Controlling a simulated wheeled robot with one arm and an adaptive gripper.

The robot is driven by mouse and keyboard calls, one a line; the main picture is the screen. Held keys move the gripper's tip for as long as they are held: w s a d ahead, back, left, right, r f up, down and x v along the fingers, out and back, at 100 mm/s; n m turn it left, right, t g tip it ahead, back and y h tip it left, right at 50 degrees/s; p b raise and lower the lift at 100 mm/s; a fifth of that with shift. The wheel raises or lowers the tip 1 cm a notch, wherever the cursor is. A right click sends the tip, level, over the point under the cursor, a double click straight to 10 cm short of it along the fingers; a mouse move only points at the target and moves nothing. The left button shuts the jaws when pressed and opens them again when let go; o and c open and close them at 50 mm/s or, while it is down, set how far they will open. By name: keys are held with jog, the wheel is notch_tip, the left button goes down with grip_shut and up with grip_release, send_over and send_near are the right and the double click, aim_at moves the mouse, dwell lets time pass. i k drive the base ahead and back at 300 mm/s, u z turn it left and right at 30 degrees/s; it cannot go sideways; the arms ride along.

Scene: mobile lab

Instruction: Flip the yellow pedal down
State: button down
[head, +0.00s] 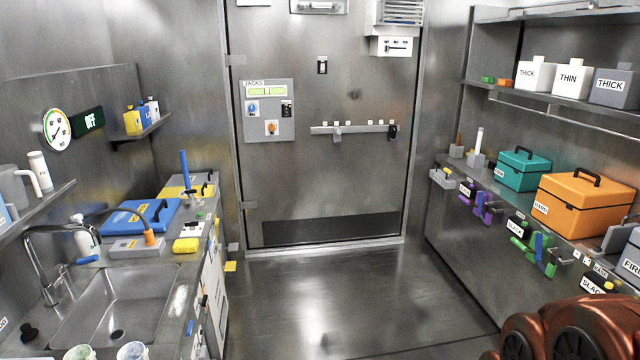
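A small yellow pedal (231,266) sticks out from the right side of the left counter, low and near the floor, by the far end. It looks like a flat tab and appears roughly level, but it is too small to tell its exact tilt. A small grey tab (233,247) is just above and beyond it. My gripper is not in view. Copper-brown rounded parts at the bottom right look like part of my own arm, well away from the pedal.
The metal floor (320,290) between the counters is clear up to the back door (320,120). The left counter holds a sink (115,305), a blue case (140,216) and a yellow block (186,245). The right counter holds a teal box (522,170) and an orange box (582,205).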

aim_at(230, 266)
jog(key=i, duration=1.75)
jog(key=u, duration=1.1)
jog(key=i, duration=1.8)
jog(key=u, duration=0.95)
